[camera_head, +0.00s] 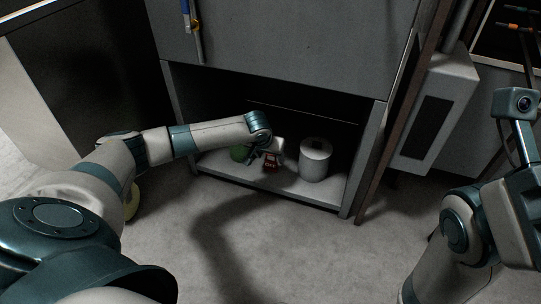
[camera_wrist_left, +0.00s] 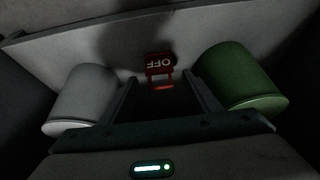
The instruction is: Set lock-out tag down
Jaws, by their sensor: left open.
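The lock-out tag (camera_head: 271,164) is small and red with pale lettering. It is on the low shelf of the grey cabinet, just by my left gripper (camera_head: 262,155). In the left wrist view the tag (camera_wrist_left: 159,64) reads OFF and shows beyond and between the fingertips. My left gripper (camera_wrist_left: 163,88) is open there, a finger on each side, with visible gaps to the tag. Whether the tag rests fully on the shelf is hard to tell in the dark. My right arm is at the right edge of the head view; its gripper fingers do not show.
A white cylinder (camera_head: 315,160) stands right of the tag and a green one (camera_head: 239,152) left of it, both close to the gripper. The shelf (camera_head: 300,188) has cabinet side walls and a grey panel (camera_head: 290,45) above. A blue-and-yellow item (camera_head: 193,30) hangs on the panel.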

